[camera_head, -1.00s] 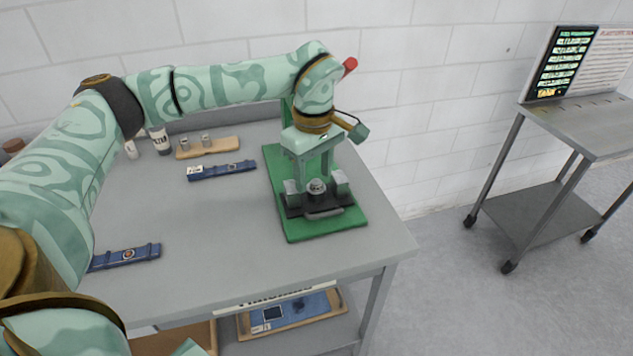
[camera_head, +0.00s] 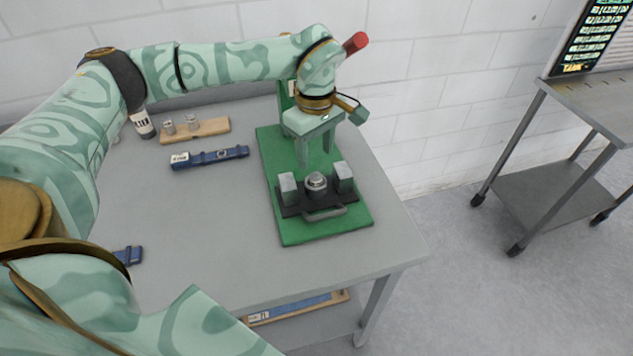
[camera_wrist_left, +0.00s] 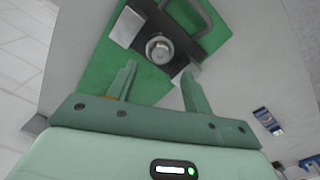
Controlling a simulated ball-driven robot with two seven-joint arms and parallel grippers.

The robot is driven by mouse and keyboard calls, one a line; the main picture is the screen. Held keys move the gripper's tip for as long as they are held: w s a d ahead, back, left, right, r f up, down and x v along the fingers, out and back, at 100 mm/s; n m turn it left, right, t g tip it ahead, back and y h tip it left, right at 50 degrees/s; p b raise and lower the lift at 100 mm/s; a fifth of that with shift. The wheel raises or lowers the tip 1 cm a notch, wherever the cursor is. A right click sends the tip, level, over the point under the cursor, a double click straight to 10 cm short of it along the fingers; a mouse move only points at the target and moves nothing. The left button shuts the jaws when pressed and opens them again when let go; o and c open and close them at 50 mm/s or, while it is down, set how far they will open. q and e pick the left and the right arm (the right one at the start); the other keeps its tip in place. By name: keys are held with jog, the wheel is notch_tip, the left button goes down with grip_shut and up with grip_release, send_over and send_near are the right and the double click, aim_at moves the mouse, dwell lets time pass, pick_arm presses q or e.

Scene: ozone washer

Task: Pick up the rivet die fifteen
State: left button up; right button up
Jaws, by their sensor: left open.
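A small silver round piece (camera_head: 316,183) sits upright in a black holder (camera_head: 322,213) on the green press base (camera_head: 300,234), between two grey blocks. It may be the rivet die fifteen, but no label is readable. It also shows in the left wrist view (camera_wrist_left: 159,48), just beyond my fingertips. My left gripper (camera_head: 316,158) hangs open and empty just above and behind it, pointing down. In the left wrist view, the open fingers (camera_wrist_left: 159,72) are spread with nothing between them. My right gripper is out of view.
A blue strip (camera_head: 208,157) lies left of the press. A red knob (camera_head: 354,44) tops the press. A cart (camera_head: 570,180) stands right.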

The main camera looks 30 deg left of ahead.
aim_at(316, 176)
pick_arm(q)
notch_tip(316, 176, down, 7)
jog(key=shift+r+b, duration=0.15)
jog(key=shift+b, duration=0.45)
grip_shut()
